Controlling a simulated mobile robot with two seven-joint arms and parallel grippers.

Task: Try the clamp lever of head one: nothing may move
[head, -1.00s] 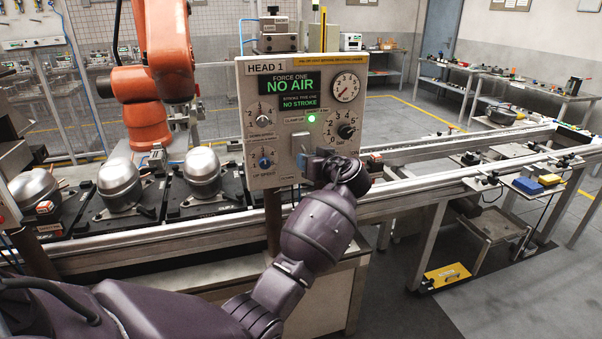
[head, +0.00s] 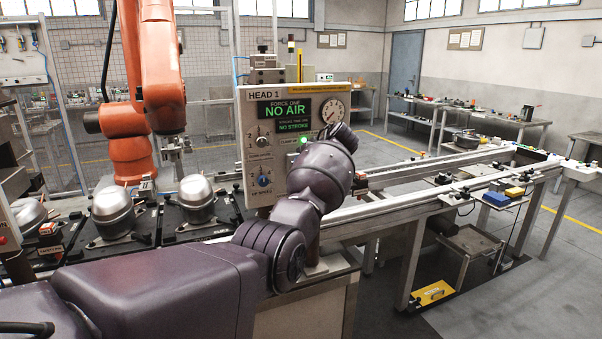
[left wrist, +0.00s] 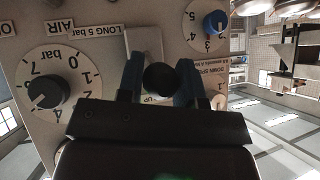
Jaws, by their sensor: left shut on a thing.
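The Head 1 panel (head: 255,95) faces me in the head view; its display (head: 285,107) reads NO AIR and NO STROKE. A green lamp (head: 304,141) is lit beside the clamp label. My left arm covers the clamp lever and my left gripper there. In the left wrist view, my left gripper (left wrist: 160,72) has one finger on each side of the lever's round black knob (left wrist: 161,82) and is shut on it. The lever's pale plate (left wrist: 144,42) shows behind the knob. My right gripper is not in view.
The panel's pressure dial (left wrist: 45,90) and a blue knob (left wrist: 215,22) sit close to the fingers. An orange robot arm (head: 160,60) stands behind the line at left. Compressors (head: 113,212) on black pallets sit left of the panel. The conveyor (head: 430,170) runs right.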

